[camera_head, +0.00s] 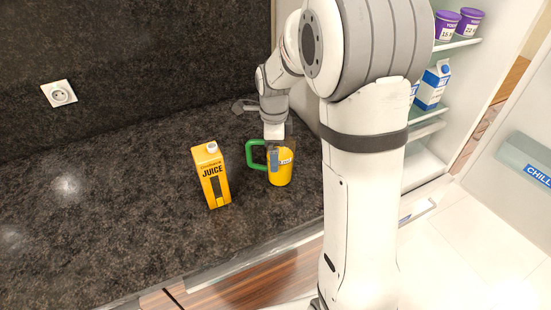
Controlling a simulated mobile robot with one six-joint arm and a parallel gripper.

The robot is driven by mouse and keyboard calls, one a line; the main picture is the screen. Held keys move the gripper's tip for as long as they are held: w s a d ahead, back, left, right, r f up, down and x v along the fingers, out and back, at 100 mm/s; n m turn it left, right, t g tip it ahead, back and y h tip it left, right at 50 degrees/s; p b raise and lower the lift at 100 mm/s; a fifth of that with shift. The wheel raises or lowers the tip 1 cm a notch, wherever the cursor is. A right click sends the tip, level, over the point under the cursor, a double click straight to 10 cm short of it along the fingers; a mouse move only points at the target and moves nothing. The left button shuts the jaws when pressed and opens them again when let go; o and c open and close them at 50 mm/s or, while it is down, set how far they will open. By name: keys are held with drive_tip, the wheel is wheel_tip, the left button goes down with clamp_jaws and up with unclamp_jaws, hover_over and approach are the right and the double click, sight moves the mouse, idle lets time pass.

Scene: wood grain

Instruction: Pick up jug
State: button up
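The jug (281,177) stands upright on the dark speckled countertop. It has a yellow body and a green handle (251,155) on its left side. My gripper (275,157) reaches down from above at the jug's top. One grey finger overlaps the front left of the jug's upper body, near the handle. The other finger is hidden, so I cannot tell whether the gripper is open or shut, or whether it touches the jug. Part of the jug's rim is covered by the gripper.
A yellow juice carton (212,176) stands left of the jug, a short gap away. An open fridge with a milk carton (433,86) and purple tubs (446,24) is at the right. A wall socket (60,94) is at the left. The countertop's left side is clear.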

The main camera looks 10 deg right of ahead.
drive_tip(key=c, duration=1.4)
drive_tip(key=shift+c, duration=0.2)
